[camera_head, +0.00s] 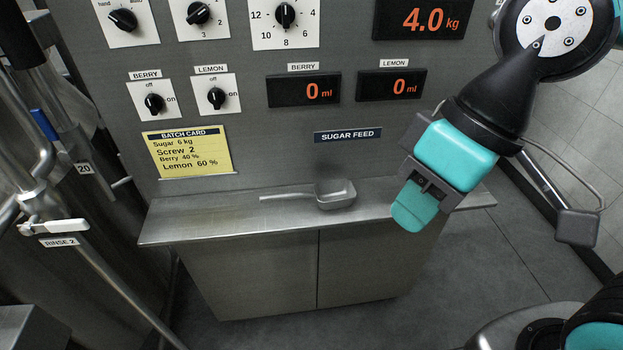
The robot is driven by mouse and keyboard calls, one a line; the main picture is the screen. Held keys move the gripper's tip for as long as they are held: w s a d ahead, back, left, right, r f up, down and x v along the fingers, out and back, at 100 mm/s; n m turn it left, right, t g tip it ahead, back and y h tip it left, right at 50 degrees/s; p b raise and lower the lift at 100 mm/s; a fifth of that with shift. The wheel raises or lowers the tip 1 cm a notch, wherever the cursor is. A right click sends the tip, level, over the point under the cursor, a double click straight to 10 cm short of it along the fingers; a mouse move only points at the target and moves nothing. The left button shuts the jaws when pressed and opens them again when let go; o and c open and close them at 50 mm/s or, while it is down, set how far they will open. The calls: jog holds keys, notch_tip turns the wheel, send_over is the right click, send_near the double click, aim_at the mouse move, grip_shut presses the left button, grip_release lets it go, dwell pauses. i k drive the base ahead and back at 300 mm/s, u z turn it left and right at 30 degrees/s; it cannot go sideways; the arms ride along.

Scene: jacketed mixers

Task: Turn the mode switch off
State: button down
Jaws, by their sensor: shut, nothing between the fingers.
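A black rotary switch (123,20) sits on a white plate at the top left of the panel. The plate is cut off by the picture's top edge, and the word "hand" shows at its upper left. This appears to be the mode switch; its pointer seems turned to the upper left, toward "hand". My gripper (415,206) is at the right, in front of the steel shelf, fingers pointing down and shut with nothing between them. It is well apart from the switch, to its lower right.
Beside it are a second knob (198,13) and a numbered dial (285,16). Below are the berry (155,104) and lemon (216,98) switches, both apparently at off. A metal scoop (336,195) lies on the shelf (190,222). Pipes and a rinse valve (54,227) stand at the left.

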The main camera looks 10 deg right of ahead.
aim_at(125, 19)
jog(key=z, duration=1.65)
jog(key=k, duration=0.65)
jog(key=u, duration=1.65)
